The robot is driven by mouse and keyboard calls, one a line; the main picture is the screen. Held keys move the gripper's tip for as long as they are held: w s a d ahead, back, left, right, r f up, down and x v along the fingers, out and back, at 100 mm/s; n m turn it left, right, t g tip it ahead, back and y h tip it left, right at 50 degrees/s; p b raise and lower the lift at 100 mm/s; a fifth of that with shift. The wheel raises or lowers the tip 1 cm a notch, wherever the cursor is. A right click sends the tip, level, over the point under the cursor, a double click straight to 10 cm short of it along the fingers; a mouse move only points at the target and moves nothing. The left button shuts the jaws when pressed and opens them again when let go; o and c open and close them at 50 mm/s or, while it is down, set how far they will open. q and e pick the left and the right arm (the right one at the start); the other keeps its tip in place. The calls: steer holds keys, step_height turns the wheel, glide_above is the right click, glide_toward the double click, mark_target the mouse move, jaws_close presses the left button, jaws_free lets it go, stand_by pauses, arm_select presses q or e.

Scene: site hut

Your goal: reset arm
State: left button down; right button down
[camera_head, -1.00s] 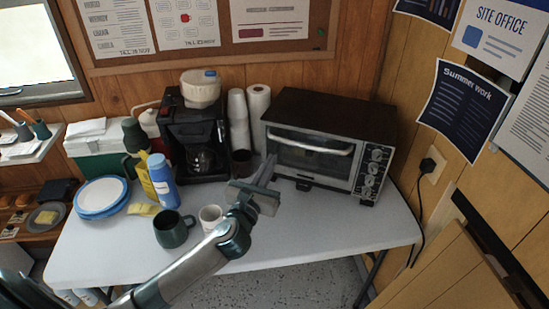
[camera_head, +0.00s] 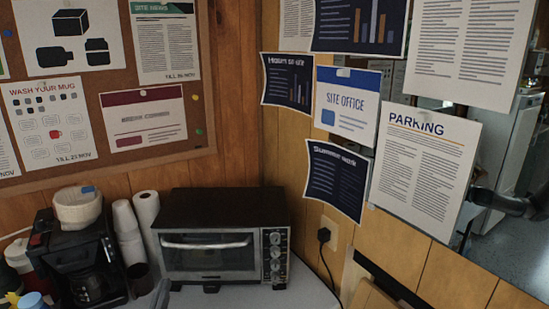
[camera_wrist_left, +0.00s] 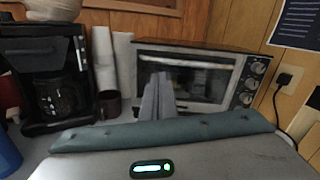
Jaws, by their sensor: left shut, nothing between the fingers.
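My left gripper shows in the wrist view (camera_wrist_left: 157,98), its fingers together and empty, in front of the toaster oven's left part. In the head view only a small grey piece of the left gripper (camera_head: 161,294) shows at the bottom edge, below and left of the toaster oven (camera_head: 208,256). The oven, with its door shut, stands on the white table (camera_head: 300,290) and also shows in the wrist view (camera_wrist_left: 190,80). My right gripper is not seen.
Left of the oven stand a black coffee maker (camera_head: 84,262), stacked cups (camera_head: 127,230), a paper roll (camera_head: 147,212) and a dark mug (camera_head: 140,279). An outlet with a plug (camera_head: 326,236) is on the right wall. Posters cover both walls. The table's front is out of view.

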arm_select(q)
steer(key=s+f+n+g, duration=0.8)
steer(key=s+f+n, duration=0.7)
steer(key=n, duration=0.2)
steer(key=s+d+f+n+g+h, duration=0.1)
steer(key=s+d+f+n+g, duration=0.2)
steer(key=s, duration=0.4)
steer(key=s+d+f+n+g+h, duration=0.1)
steer(key=s+d+f+n, duration=0.1)
steer(key=s+n, duration=0.45)
steer(key=s+d+f+n+g, duration=0.2)
steer(key=s+f+n+g, duration=0.15)
steer(key=s, duration=0.35)
steer(key=s+f+x, duration=0.1)
steer(key=s+x, duration=0.2)
steer(key=x, duration=0.9)
steer(key=s+x, duration=0.2)
steer(key=x, duration=1.1)
steer(key=s+a+f, duration=0.1)
steer(key=s+f, duration=1.5)
steer(key=f, duration=0.2)
steer(key=shift+a+f+h, duration=0.2)
steer(key=shift+a+h, duration=0.05)
steer(key=shift+h, duration=0.05)
